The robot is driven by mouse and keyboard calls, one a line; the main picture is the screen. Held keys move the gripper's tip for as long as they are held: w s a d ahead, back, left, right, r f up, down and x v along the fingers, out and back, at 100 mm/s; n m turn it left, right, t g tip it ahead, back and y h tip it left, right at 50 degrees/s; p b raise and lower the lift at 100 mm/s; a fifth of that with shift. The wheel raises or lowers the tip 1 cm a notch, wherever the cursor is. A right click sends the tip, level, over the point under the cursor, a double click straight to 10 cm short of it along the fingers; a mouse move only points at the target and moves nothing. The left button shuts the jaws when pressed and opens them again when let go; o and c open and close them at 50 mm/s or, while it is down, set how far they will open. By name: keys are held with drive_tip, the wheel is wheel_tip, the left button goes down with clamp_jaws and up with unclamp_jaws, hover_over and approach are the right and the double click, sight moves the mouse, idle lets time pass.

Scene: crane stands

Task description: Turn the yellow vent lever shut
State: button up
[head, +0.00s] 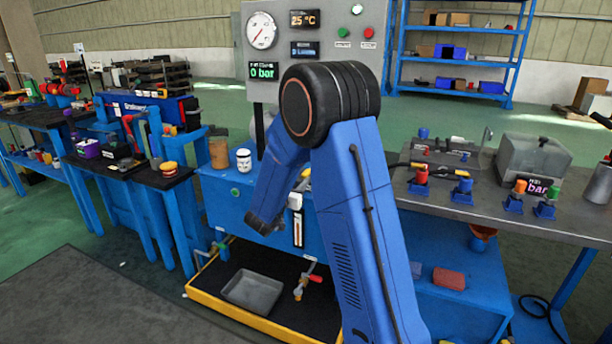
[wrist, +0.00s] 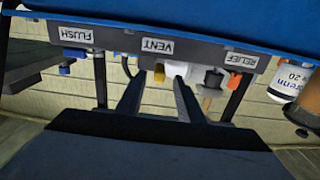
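In the wrist view, which is upside down, a dark strip carries the labels FLUSH, VENT (wrist: 157,45) and RELIEF. A small yellow piece (wrist: 160,73), likely the vent lever, shows at the VENT label, beside a white part (wrist: 176,69). My gripper (wrist: 160,79) is open, its two dark fingers apart and pointing at the VENT fitting. The yellow piece lies between the fingertips in the picture; I cannot tell whether they touch it. In the head view, my gripper (head: 263,224) is in front of the blue bench; the lever cannot be made out there.
A blue fitting (wrist: 72,53) is at FLUSH and a black knob (wrist: 212,78) at RELIEF. A white bottle (wrist: 291,82) stands close by. In the head view, a gauge panel (head: 285,50) rises behind the bench, and a grey tray (head: 252,291) lies below. Open floor is at lower left.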

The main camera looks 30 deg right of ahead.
sight(303, 177)
drive_tip(key=x, duration=0.6)
drive_tip(key=shift+w+d, duration=0.1)
drive_tip(key=shift+d, duration=0.1)
drive_tip(key=shift+c, duration=0.6)
clamp_jaws()
